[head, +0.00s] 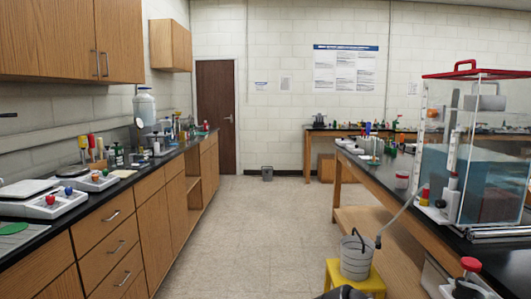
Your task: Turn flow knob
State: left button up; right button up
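A red round knob (470,265) stands on a dark fitting at the bottom right, by the front edge of the right bench; it may be the flow knob, but I cannot tell for sure. A clear tank (492,180) with bluish water and a red-edged lid stands on that bench behind it. A grey hose (398,217) runs from the tank area down to a grey bucket (356,258) on a yellow stool. Neither gripper can be made out. A dark shape at the bottom edge is cut off, and I cannot tell what it is.
The right bench (395,195) has a black top and a wooden lower shelf. The yellow stool (371,280) stands beside it. The left counter (45,242) carries devices with coloured knobs (76,192). The floor aisle (265,225) between them is clear.

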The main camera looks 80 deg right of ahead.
aim_at(440, 204)
jog(key=z, duration=4)
jog(key=i+j+z, duration=0.1)
jog(key=z, duration=0.4)
jog(key=j+z, duration=0.25)
jog(key=z, duration=0.2)
jog(key=j+z, duration=0.2)
jog(key=j, duration=0.2)
jog(key=i+j+z, duration=0.1)
jog(key=j+z, duration=0.15)
jog(key=j, duration=0.15)
jog(key=j+z, duration=0.15)
jog(key=j, duration=0.6)
